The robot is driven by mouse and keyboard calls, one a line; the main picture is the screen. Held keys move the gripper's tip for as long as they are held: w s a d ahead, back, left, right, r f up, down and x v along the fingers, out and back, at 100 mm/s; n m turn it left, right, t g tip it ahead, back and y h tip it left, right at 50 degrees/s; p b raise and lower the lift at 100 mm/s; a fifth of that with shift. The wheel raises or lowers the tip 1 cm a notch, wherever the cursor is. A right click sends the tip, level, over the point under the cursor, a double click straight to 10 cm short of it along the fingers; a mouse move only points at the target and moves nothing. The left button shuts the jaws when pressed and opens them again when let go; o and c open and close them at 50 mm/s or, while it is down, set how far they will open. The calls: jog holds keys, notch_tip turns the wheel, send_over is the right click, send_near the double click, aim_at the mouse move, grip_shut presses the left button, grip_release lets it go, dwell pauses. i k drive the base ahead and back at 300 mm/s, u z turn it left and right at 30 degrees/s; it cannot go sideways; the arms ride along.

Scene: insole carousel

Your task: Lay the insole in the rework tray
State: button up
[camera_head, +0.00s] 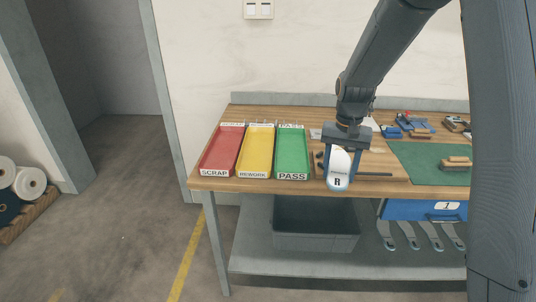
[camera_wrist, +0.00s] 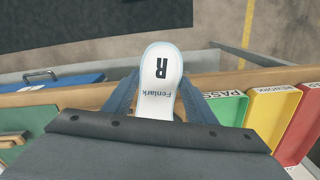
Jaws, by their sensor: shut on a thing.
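My gripper (camera_head: 341,160) is shut on a white insole (camera_head: 337,179) marked with a black R. The insole also shows in the wrist view (camera_wrist: 158,85), between the two blue fingers, with "Fenlark" printed on it. I hold it near the bench's front edge, to the right of the trays. The yellow rework tray (camera_head: 256,174) lies on the bench between the red and green trays, and looks empty. It also shows at the right of the wrist view (camera_wrist: 262,115).
The red scrap tray (camera_head: 209,173) and green pass tray (camera_head: 293,176) flank the rework tray. A wooden board (camera_head: 380,184) lies on the wooden bench (camera_head: 227,184) under my gripper. A green mat (camera_head: 420,150) and tools lie to the right. A grey bin (camera_head: 315,243) stands below.

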aim_at(258, 152)
jog(key=u, duration=0.75)
jog(key=i, duration=1.15)
jog(key=z, duration=0.25)
